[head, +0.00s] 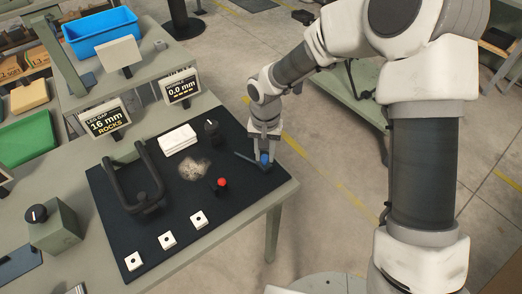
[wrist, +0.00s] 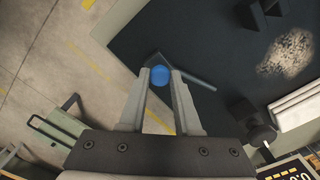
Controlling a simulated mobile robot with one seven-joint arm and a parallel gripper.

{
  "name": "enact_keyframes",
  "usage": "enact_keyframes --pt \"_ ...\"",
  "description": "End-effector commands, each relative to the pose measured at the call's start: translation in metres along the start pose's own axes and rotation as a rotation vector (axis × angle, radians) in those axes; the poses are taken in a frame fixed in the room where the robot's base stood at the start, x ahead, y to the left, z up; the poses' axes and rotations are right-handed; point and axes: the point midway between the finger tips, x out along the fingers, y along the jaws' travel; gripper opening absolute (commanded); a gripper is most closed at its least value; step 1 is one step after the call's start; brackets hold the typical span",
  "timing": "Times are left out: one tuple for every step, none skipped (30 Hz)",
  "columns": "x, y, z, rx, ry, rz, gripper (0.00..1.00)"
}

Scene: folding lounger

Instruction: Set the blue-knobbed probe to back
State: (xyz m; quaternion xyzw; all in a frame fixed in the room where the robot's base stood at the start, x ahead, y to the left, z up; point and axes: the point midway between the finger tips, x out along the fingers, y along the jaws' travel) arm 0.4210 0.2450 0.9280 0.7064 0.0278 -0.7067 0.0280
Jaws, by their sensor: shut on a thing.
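The blue-knobbed probe (head: 264,158) is at the right edge of the black mat. Its blue knob shows in the wrist view (wrist: 160,76) between my fingertips, with a dark bar running off to the right. My gripper (head: 264,153) comes down from above and is shut on the blue knob. In the wrist view both fingers of my gripper (wrist: 160,82) sit on either side of the knob. The probe's base is partly hidden by the fingers.
A red-knobbed piece (head: 221,184), a furry patch (head: 194,168), a black knob (head: 211,130), white slabs (head: 178,139) and a dark bent-tube frame (head: 140,182) are on the mat (head: 240,205). Displays read "16 mm ROCKS" (head: 108,118) and "0.0 mm" (head: 181,87).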

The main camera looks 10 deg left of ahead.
Motion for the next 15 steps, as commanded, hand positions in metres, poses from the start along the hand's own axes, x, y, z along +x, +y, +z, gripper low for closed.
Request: enact_keyframes --pt "0.0001 0.0013 0.0013 0.001 0.000 0.000 0.00" --pt "0.0000 0.0017 0.0018 0.001 0.000 0.000 0.00" --pt "-0.0002 0.0022 0.0023 0.000 0.000 0.000 0.00" --pt "-0.0003 0.0026 0.0026 0.000 0.000 0.000 0.00" --pt "-0.0004 0.0029 0.0029 0.000 0.000 0.001 0.00" --pt "-0.0005 0.0032 0.0032 0.000 -0.001 0.001 0.00" --pt "-0.0005 0.0034 0.0033 0.000 -0.002 0.002 0.00" --pt "-0.0004 0.0036 0.0035 0.000 -0.002 0.002 0.00" --pt "-0.0004 0.0038 0.0037 0.000 -0.003 0.003 0.00" --pt "-0.0003 0.0040 0.0038 0.000 -0.004 0.003 0.00" --pt "-0.0003 0.0041 0.0040 0.000 -0.004 0.004 0.00" --pt "-0.0002 0.0043 0.0041 0.000 -0.005 0.004 0.00" --pt "-0.0001 0.0045 0.0043 0.000 -0.005 0.005 0.00" --pt "-0.0001 0.0046 0.0044 0.000 -0.006 0.005 0.37" --pt "-0.0001 0.0046 0.0044 0.000 -0.006 0.005 0.44"
